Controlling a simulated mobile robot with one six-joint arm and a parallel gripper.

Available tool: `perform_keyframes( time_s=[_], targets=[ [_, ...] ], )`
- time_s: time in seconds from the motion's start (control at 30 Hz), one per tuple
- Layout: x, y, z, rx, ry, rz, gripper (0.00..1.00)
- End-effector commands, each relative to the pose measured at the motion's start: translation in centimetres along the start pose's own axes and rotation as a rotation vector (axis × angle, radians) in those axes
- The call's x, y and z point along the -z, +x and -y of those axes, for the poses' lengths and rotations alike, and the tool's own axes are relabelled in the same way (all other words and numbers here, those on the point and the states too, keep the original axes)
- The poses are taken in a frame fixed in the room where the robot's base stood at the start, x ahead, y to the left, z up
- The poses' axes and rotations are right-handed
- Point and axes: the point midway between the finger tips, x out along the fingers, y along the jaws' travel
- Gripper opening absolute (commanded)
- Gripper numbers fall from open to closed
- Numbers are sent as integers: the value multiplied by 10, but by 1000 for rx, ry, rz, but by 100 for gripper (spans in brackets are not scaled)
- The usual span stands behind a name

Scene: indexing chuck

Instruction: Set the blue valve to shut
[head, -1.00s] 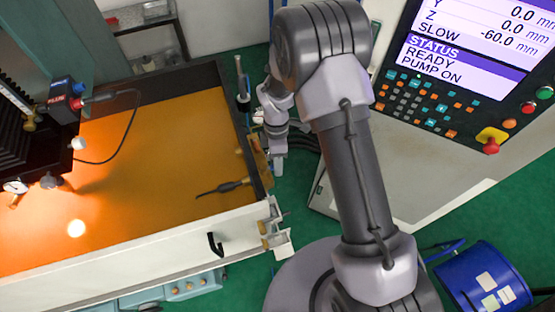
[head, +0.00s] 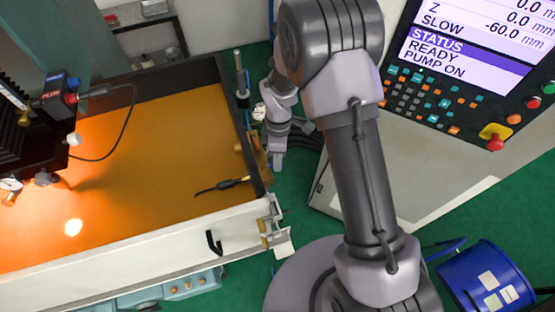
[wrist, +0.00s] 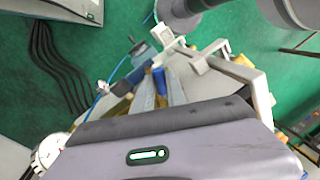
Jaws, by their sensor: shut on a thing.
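The blue valve's handle (wrist: 158,80) shows in the wrist view as a small blue lever between the grey fingers of my gripper (wrist: 160,88). My gripper is shut on it. Brass fittings show beside and behind the fingers. In the head view my gripper (head: 278,162) hangs at the right end of the orange-lit tank, next to brass pipework. The valve itself is too small and covered to make out there, and its exact angle cannot be told.
The tank's white front wall (head: 150,250) and pale corner bracket (head: 283,243) lie close to my wrist. A round gauge (wrist: 48,150) is at lower left in the wrist view. The control panel (head: 465,70) stands right, a blue bucket (head: 485,280) lower right.

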Motion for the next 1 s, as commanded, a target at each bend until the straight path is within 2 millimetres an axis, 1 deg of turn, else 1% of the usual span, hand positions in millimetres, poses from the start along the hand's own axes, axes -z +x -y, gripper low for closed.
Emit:
perform_keyframes(
  time_s=[0.03,0.1,0.7,1.0],
  targets=[
    [0,4,0,-2,34,-8,0],
    [0,6,3,-2,95,-20,0],
    [6,10,26,-1,649,-130,0],
    [13,10,35,0,873,-175,0]
  ],
)
